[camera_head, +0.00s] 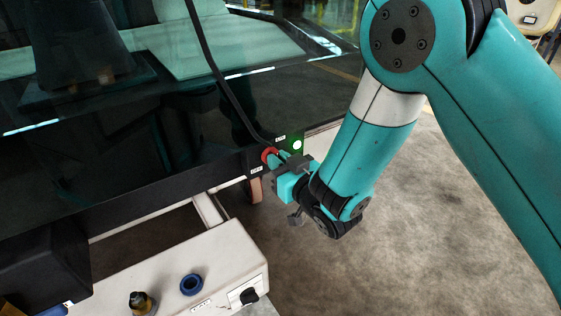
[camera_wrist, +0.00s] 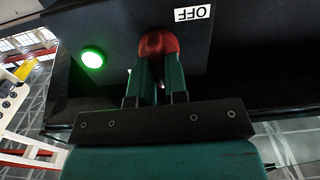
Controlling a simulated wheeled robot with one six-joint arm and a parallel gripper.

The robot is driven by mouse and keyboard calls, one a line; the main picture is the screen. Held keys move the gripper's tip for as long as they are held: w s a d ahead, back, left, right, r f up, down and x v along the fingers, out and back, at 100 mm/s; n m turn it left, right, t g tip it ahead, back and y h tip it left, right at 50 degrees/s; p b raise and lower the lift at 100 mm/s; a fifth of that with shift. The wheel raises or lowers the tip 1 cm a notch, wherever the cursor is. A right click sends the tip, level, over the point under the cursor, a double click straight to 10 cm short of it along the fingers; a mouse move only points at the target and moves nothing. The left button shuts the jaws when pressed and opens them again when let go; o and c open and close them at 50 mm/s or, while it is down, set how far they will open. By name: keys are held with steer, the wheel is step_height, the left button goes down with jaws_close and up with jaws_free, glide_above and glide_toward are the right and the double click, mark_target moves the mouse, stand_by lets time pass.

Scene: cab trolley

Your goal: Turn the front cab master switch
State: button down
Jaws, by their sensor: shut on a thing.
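The red master switch knob (camera_head: 267,154) sits on the dark lower corner of the cab front, left of a lit green lamp (camera_head: 297,145). My gripper (camera_head: 278,161) reaches it from the right and is shut on it. In the wrist view the red knob (camera_wrist: 158,42) shows between and beyond the two green fingertips (camera_wrist: 158,72); they cover part of it. The lit green lamp (camera_wrist: 92,58) is to its left there. A white OFF label (camera_wrist: 192,13) appears upside down above right of the knob. The knob's exact angle cannot be told.
A dark cable (camera_head: 222,85) runs down the glass to near the switch. Below left, a pale control box (camera_head: 225,255) carries a black rotary knob (camera_head: 249,296), a blue ring (camera_head: 192,285) and a dark, yellowish knob (camera_head: 140,302). Grey floor (camera_head: 400,240) is open at right.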

steer(key=shift+s+f+n+b, duration=0.15)
steer(key=shift+n+b, duration=0.95)
steer(key=shift+n, duration=3.3)
steer(key=shift+f+n+b, duration=0.2)
steer(key=shift+n+b, duration=0.85)
steer(key=shift+n, duration=3.35)
steer(key=shift+a, duration=0.1)
steer(key=c, duration=1.1)
jaws_free()
steer(key=shift+c, duration=0.2)
steer(key=shift+s, duration=0.1)
